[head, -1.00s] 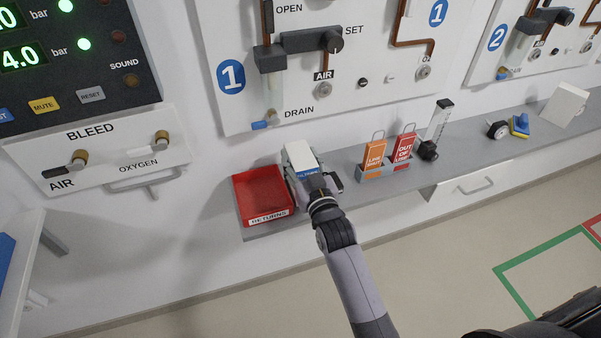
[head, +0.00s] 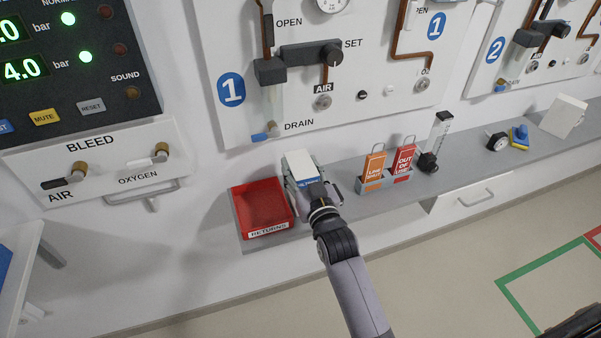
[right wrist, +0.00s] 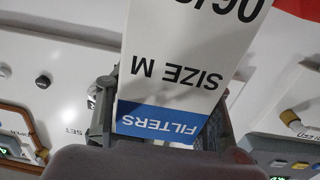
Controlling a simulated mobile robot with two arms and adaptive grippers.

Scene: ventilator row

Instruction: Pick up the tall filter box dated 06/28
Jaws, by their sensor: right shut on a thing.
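A white filter box (head: 299,165) with a blue band stands upright at the shelf's left part, just right of the red returns tray. My right gripper (head: 311,186) is shut on it, with a grey finger on each side. In the right wrist view the box (right wrist: 185,60) fills the middle, upside down. It reads "FILTERS" on the blue band and "SIZE M". Above that is a date starting "06/", its rest cut off by the frame edge. Whether the box touches the shelf is hidden by my gripper. My left gripper is not in view.
The red returns tray (head: 262,205) is close on the left. To the right on the grey shelf (head: 455,165) are an orange tag (head: 374,165) and a red tag (head: 404,157) in a holder, a flowmeter (head: 436,140) and a white box (head: 564,116). Valve panels are behind.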

